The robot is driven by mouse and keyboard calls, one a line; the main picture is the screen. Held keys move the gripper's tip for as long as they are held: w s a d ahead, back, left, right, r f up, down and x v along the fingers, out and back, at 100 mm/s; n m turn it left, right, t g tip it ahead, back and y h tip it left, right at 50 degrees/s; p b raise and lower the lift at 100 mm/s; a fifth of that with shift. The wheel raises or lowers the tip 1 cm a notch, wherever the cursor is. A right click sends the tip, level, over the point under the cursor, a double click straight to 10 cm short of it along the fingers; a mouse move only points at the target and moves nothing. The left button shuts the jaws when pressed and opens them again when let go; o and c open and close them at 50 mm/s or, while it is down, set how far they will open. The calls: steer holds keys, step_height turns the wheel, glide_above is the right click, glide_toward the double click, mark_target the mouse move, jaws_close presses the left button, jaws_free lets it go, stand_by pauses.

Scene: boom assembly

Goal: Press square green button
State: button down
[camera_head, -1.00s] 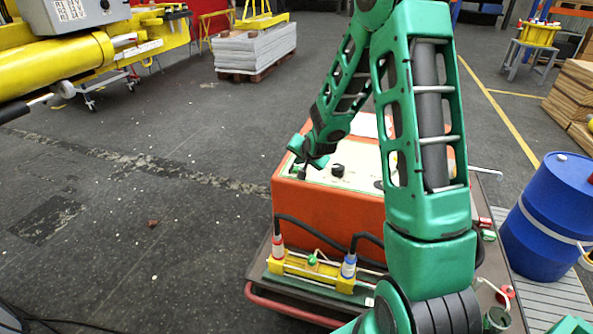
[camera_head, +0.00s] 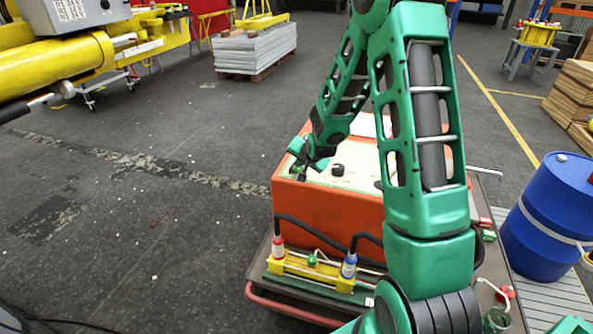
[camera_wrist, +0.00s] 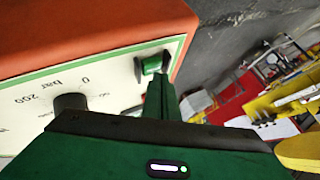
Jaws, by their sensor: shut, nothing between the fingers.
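The square green button (camera_wrist: 151,65) sits near the edge of the cream control panel (camera_wrist: 110,72), inside the panel's green border, in the wrist view. My gripper (camera_wrist: 160,84) is shut and empty, with its green fingertips right at the button, partly covering it. I cannot tell whether they touch it or whether it is pressed in. In the head view my gripper (camera_head: 299,173) points down at the left end of the panel on top of the orange box (camera_head: 325,213), and it hides the button.
A black knob (camera_wrist: 70,103) stands on the panel beside my gripper, also in the head view (camera_head: 338,170). A yellow block with hoses (camera_head: 315,272) lies before the box. A blue barrel (camera_head: 548,215) stands at right. The floor at left is clear.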

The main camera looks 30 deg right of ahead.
steer(key=shift+f, duration=0.5)
stand_by(0.4)
steer(key=shift+r, duration=0.95)
steer(key=shift+r, duration=2.5)
